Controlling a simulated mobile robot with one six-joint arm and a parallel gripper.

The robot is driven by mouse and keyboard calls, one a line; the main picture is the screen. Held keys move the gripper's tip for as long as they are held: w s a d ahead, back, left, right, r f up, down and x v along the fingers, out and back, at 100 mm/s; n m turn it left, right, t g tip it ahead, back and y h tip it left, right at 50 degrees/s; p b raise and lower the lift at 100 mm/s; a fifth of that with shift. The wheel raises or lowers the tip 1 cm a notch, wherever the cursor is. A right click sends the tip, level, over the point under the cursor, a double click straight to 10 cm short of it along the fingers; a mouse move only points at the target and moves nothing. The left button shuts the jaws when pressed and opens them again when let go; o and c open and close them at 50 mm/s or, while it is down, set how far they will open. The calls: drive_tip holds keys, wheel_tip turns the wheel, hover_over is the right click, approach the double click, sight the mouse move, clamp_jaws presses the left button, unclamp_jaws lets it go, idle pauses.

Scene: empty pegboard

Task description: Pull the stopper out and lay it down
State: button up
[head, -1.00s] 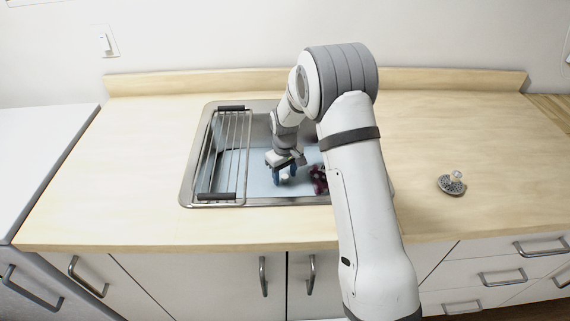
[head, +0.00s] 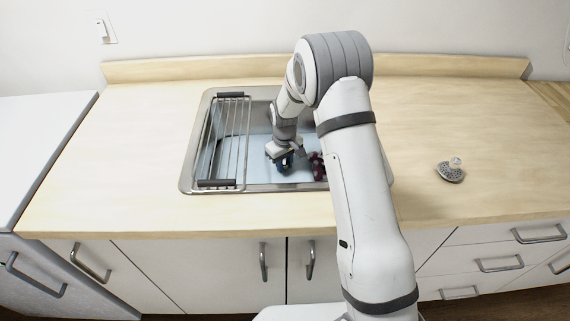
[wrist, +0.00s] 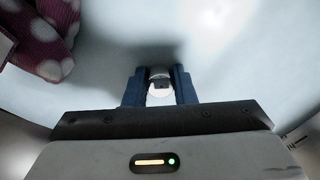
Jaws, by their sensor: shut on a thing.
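My gripper (head: 285,166) reaches down into the sink (head: 187,180), which has a pale blue surface inside. In the wrist view its two blue fingers (wrist: 159,78) are closed around the stopper (wrist: 159,90), a small pale, rounded piece with a grey and dark upper part. The fingers and the gripper body hide most of the stopper. I cannot tell whether it is seated in the drain or lifted clear.
A dark red cloth-like thing with pale dots (wrist: 48,42) lies in the sink beside my gripper; it also shows in the head view (head: 318,166). A metal rack (head: 228,140) spans the sink's left side. A strainer (head: 450,173) sits on the right counter, with bare counter around it.

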sight(284, 163)
drive_tip(key=shift+c, duration=0.8)
drive_tip(key=o, duration=0.4)
drive_tip(key=shift+c, duration=0.2)
clamp_jaws()
drive_tip(key=shift+r+p, duration=0.7)
drive_tip(key=shift+r, duration=0.9)
drive_tip(key=shift+r+p, duration=1.05)
drive_tip(key=shift+r, duration=1.15)
